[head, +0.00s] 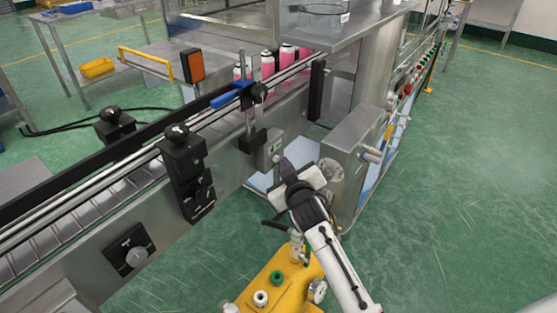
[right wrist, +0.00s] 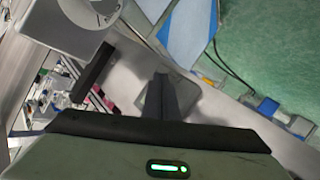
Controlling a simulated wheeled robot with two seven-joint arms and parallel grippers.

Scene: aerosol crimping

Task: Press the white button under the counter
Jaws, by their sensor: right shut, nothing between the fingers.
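A small grey box (head: 267,151) is fixed to the side of the conveyor, below the steel counter (head: 345,27). A pale spot shows on its face, too small to tell surely as the white button. My right gripper (head: 286,167) is shut and empty, with its fingertips close to the box's right side in the head view. In the right wrist view the shut fingers (right wrist: 160,80) point at a grey box (right wrist: 183,95) and cover part of its face. I cannot tell whether they touch it. My left gripper is not in view.
A larger steel box (head: 352,150) with a round flange stands just right of my gripper. The conveyor (head: 120,190) runs to the left, with black clamps (head: 185,165) on its side. Pink cans (head: 267,65) stand behind the rail. Green floor at right is clear.

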